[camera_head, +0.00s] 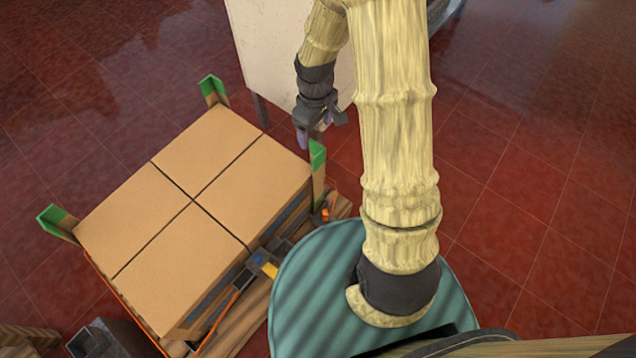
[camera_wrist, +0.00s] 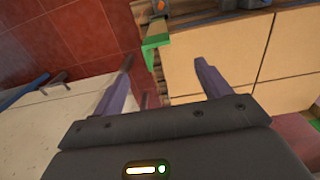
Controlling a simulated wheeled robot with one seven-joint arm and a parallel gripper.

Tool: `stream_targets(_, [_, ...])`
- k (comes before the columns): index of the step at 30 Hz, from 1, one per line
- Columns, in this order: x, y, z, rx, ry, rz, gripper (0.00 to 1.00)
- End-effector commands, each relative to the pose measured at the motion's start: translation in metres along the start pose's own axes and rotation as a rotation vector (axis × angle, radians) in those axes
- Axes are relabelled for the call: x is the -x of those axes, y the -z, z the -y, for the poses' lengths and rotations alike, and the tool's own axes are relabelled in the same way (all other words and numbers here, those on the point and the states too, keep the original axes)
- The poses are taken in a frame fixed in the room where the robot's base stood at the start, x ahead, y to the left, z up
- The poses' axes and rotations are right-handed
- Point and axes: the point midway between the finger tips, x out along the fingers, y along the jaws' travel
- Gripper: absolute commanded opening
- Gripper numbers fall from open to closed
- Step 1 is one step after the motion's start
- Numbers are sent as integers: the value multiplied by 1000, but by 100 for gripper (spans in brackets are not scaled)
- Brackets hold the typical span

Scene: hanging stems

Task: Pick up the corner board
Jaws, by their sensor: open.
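Corner boards with green tops stand at the corners of a stack of cardboard boxes. One corner board (camera_head: 318,168) is at the right corner of the stack, close to my gripper (camera_head: 314,132). Others stand at the far corner (camera_head: 212,90) and the left corner (camera_head: 58,222). My gripper is open and empty, a little beyond and above the right corner board. In the wrist view, that board's green end (camera_wrist: 155,42) shows between and ahead of the two purple fingers (camera_wrist: 163,68). The fingers appear apart from it.
The cardboard boxes (camera_head: 195,205) sit on a wooden pallet (camera_head: 230,335) with an orange strap. A yellow and blue strap tool (camera_head: 264,264) hangs at the near side. A white cabinet or table (camera_head: 262,45) stands just behind my gripper. Red tiled floor (camera_head: 540,170) is clear on the right.

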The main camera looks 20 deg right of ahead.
Motion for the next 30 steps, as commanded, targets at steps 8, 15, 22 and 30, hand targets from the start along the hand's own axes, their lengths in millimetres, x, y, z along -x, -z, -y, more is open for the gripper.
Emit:
stream_targets(8, [-54,-1,0,0,2,4,76])
stream_targets(15, [-95,0,0,-1,1,3,76])
stream_targets(22, [-107,0,-1,-1,0,0,76])
stream_targets(30, [-109,0,-1,-1,0,0,76])
